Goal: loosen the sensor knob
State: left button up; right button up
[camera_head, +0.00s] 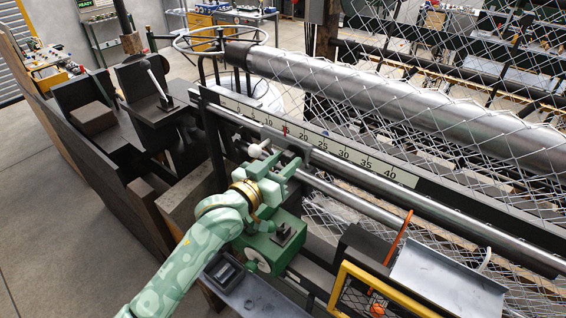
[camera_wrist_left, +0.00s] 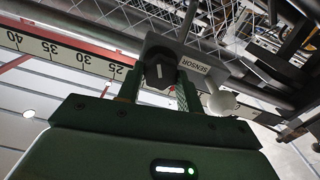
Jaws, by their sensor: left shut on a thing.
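My left gripper (camera_head: 284,168) reaches from the lower left to the scale rail and is shut on the dark sensor knob (camera_wrist_left: 160,74). In the left wrist view the knob sits between the two green fingers (camera_wrist_left: 158,92). Behind it is a grey block with a "SENSOR" label (camera_wrist_left: 194,65). A white knob (camera_wrist_left: 222,103) sticks out beside the block, and it also shows in the head view (camera_head: 257,150). In the head view the gripper hides the sensor knob. My right gripper is not in view.
A numbered scale (camera_head: 340,157) runs along the rail, with a red mark near 15. Chain-link mesh and a large steel roller (camera_head: 390,103) lie behind it. A green machine housing (camera_head: 270,243) is just below my gripper. A yellow-framed guard (camera_head: 385,291) stands at the lower right.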

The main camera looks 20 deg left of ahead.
pick_arm(q)
jog(key=shift+f, duration=0.2)
jog(key=o, duration=1)
jog(key=shift+r, duration=0.1)
jog(key=b+v, duration=0.3)
jog(key=v, duration=1.3)
jog(key=shift+s+r+b, duration=0.1)
jog(key=shift+s+b, duration=0.1)
jog(key=shift+b, duration=0.2)
